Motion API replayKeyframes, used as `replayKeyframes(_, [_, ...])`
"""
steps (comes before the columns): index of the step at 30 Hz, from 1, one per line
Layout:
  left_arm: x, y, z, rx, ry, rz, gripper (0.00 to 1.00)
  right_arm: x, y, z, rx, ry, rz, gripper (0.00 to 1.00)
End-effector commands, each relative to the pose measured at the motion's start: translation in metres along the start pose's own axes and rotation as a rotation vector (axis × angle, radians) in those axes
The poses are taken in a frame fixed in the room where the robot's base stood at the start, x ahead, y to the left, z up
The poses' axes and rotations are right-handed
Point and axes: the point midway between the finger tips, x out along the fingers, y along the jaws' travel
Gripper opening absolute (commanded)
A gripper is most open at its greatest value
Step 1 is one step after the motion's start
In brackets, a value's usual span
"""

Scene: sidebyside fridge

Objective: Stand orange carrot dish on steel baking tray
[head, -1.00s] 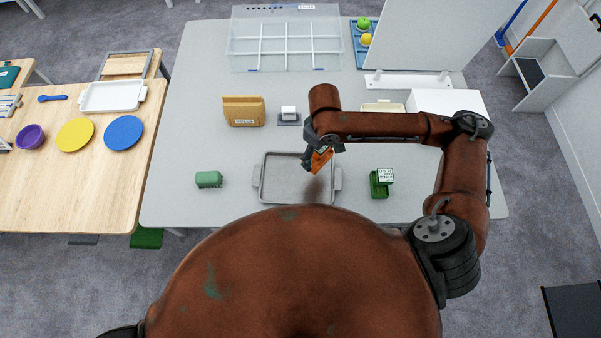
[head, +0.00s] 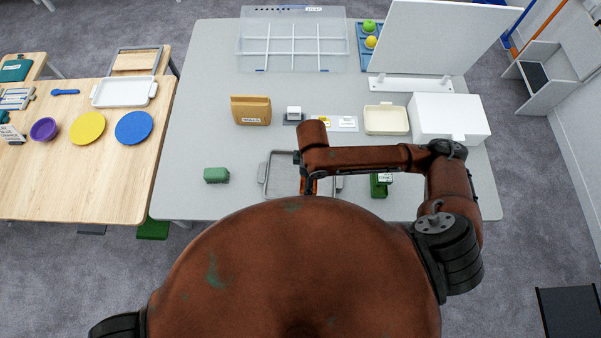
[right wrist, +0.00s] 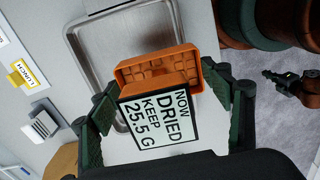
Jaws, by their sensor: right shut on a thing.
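The orange carrot dish (right wrist: 150,72) carries a white label reading "NOW DRIED KEEP 25.5 G" (right wrist: 158,118). My right gripper (right wrist: 160,112) is shut on it, one dark finger on each side. The steel baking tray (head: 267,175) is grey, shallow and empty where visible. In the right wrist view the dish overlaps one end of the tray (right wrist: 88,50). I cannot tell whether they touch.
A green labelled dish (head: 380,187) stands right of the tray, and a green block (head: 216,175) left of it. A brown box (head: 251,110), small scale-like device (head: 293,115), cream tray (head: 386,120) and white box (head: 448,118) stand behind. Table left of the green block is clear.

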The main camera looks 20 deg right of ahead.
Motion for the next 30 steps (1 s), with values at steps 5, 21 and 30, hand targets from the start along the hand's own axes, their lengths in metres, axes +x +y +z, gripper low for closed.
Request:
replayKeyframes(5, [-0.002, 0.000, 0.002, 0.000, -0.002, 0.000, 0.00, 0.030, 0.028, -0.018, 0.001, -0.002, -0.002, 0.44])
replayKeyframes(21, [-0.008, 0.000, -0.006, 0.002, 0.006, 0.000, 0.00, 0.088, 0.054, -0.033, 0.000, -0.002, -0.002, 0.44])
replayKeyframes(30, [-0.008, -0.001, -0.006, 0.003, 0.007, 0.000, 0.00, 0.096, 0.054, -0.033, -0.001, 0.000, 0.001, 0.44])
